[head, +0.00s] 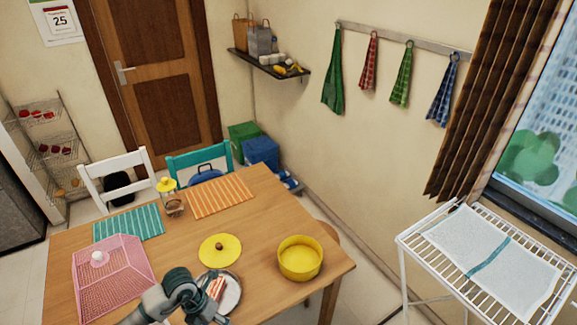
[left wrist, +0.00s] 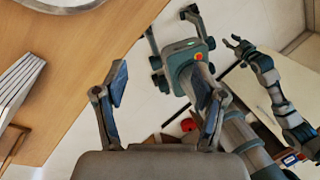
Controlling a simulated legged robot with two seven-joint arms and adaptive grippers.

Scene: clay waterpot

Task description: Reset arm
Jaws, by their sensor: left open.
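My left arm comes in at the bottom of the head view, over the table's near edge beside a plate (head: 233,296). Its hand end is mostly cut off by the frame edge there. In the left wrist view, my left gripper (left wrist: 163,78) has its two fingers spread well apart with nothing between them. It is past the table edge, above the floor and parts of my own body. Another arm of mine at the right of that view ends in a small claw (left wrist: 236,44), too small to judge. My right arm does not show in the head view.
The wooden table (head: 270,215) holds a yellow pot (head: 300,259), a yellow lid (head: 220,250), a pink mesh cover (head: 113,275), a lantern-like jar (head: 171,199) and two placemats. A white rack (head: 413,244) stands at right. Chairs stand behind the table.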

